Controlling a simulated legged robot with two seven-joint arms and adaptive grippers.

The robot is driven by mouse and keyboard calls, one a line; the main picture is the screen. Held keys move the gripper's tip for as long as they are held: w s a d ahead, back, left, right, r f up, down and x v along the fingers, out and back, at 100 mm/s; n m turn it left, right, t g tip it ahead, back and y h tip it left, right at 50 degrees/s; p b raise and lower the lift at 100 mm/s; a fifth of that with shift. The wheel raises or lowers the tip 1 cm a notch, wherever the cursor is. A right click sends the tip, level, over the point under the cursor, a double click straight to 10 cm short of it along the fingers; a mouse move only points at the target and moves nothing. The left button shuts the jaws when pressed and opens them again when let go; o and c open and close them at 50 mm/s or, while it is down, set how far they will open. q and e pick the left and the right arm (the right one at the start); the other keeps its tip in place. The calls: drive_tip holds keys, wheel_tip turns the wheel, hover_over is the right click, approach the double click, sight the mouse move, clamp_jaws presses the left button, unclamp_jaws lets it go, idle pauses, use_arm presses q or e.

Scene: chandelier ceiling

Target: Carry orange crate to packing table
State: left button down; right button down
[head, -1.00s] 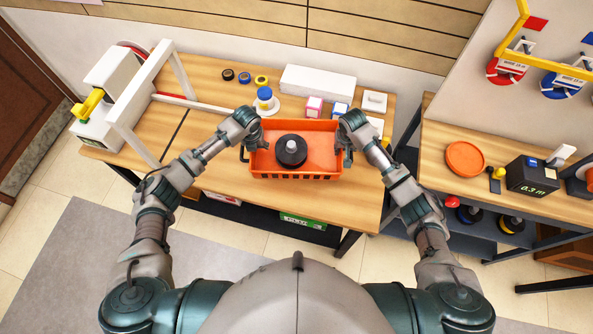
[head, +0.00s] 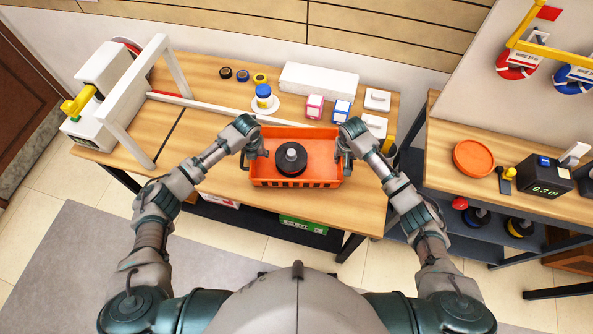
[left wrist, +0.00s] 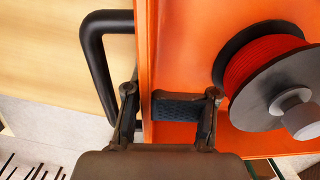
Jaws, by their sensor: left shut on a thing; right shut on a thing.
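The orange crate (head: 318,184) is level over the front part of the packing table (head: 215,185), between my two grippers. I cannot tell whether its underside touches the tabletop. A black spool wound with red (head: 291,163) lies in the crate and shows in the left wrist view (left wrist: 268,72). My left gripper (head: 255,155) is shut on the crate's left side; in the left wrist view its fingers (left wrist: 166,107) straddle the orange wall (left wrist: 152,60), beside a black handle (left wrist: 93,60). My right gripper (head: 343,158) is shut on the crate's right side, its fingers partly hidden.
A white frame machine (head: 128,105) is at the left. A second bench (head: 440,150) is at the right beyond a gap. The table left of the crate is mostly clear.

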use_arm(q)
drive_tip(key=shift+w+a+r, duration=0.1)
drive_tip(key=shift+r, duration=0.15)
use_arm(e)
drive_tip(key=shift+s+d, duration=0.1)
drive_tip(key=shift+d, duration=0.15)
use_arm(q)
drive_tip(key=c, duration=0.8)
unclamp_jaws()
drive_tip(key=shift+f, duration=0.1)
use_arm(e)
drive_tip(key=c, duration=0.8)
unclamp_jaws()
use_arm(q)
drive_tip(key=shift+o, duration=0.7)
use_arm(e)
drive_tip(key=shift+o, duration=0.7)
drive_tip(key=shift+a, duration=0.15)
drive_tip(key=shift+a, duration=0.1)
drive_tip(key=shift+r, duration=0.25)
use_arm(q)
wheel_tip(320, 180, up, 12)
drive_tip(key=s, duration=0.1)
drive_tip(key=shift+s+f, duration=0.15)
drive_tip(key=shift+s, duration=0.15)
use_arm(e)
wheel_tip(320, 180, up, 11)
drive_tip(key=s, duration=0.1)
drive_tip(key=shift+s+r, duration=0.15)
drive_tip(key=shift+r, duration=0.05)
